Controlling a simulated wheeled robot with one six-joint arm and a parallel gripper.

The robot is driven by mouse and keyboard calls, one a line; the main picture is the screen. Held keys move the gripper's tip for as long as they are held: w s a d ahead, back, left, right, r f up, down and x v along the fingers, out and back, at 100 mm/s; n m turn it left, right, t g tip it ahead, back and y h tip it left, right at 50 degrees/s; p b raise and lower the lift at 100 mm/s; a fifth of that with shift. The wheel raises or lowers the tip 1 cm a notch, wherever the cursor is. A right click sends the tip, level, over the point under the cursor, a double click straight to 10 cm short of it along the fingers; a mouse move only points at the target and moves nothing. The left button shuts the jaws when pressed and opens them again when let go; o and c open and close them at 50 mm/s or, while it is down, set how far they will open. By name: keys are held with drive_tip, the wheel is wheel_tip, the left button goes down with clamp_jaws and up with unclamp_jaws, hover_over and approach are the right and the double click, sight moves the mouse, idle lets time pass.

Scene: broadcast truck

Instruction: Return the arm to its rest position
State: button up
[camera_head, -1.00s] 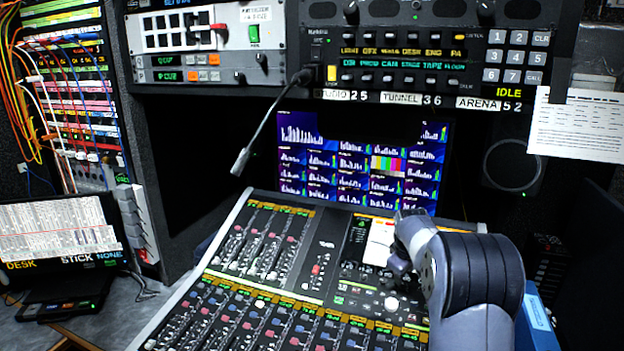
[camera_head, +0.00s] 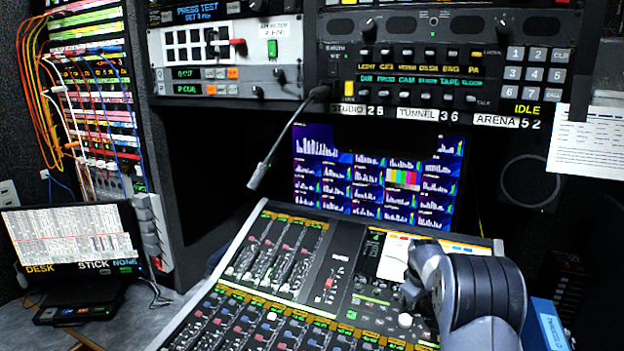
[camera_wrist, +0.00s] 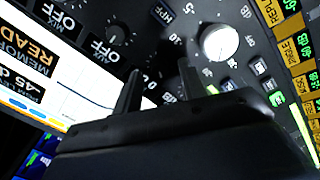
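My arm reaches in from the lower right in the head view, bent over the right part of the mixing console (camera_head: 341,241). My gripper (camera_head: 411,292) hangs low over the console beside a white round knob (camera_head: 405,320). In the wrist view my gripper (camera_wrist: 160,84) shows two dark fingers standing apart with nothing between them. The white knob (camera_wrist: 217,42) lies just beyond the right finger. A lit screen (camera_wrist: 40,72) on the console is at the left. I cannot tell the exact gap between the fingertips and the panel.
A monitor (camera_head: 340,165) stands behind the console. A gooseneck microphone (camera_head: 280,145) hangs from the intercom panel (camera_head: 425,72) above. A laptop-like screen (camera_head: 70,237) is at the left, and a blue binder (camera_head: 549,325) is close to my arm at the lower right. A paper sheet (camera_head: 590,145) hangs at the right.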

drive_tip(key=b+v, duration=0.1)
drive_tip(key=v, duration=1)
drive_tip(key=p+x, duration=0.1)
drive_tip(key=x, duration=1)
drive_tip(key=shift+w+d+f, duration=0.1)
drive_tip(key=shift+w+f, duration=0.05)
drive_tip(key=shift+f, duration=0.15)
drive_tip(key=m+p, duration=0.1)
drive_tip(key=m, duration=0.4)
drive_tip(key=shift+r+m, duration=0.1)
drive_tip(key=shift+m, duration=0.3)
drive_tip(key=m+p, duration=0.1)
drive_tip(key=m, duration=0.5)
drive_tip(key=shift+d+p, duration=0.1)
drive_tip(key=shift+p, duration=0.3)
drive_tip(key=b+v, duration=0.1)
drive_tip(key=v, duration=0.8)
drive_tip(key=shift+r+b, duration=0.15)
drive_tip(key=shift+b, duration=0.25)
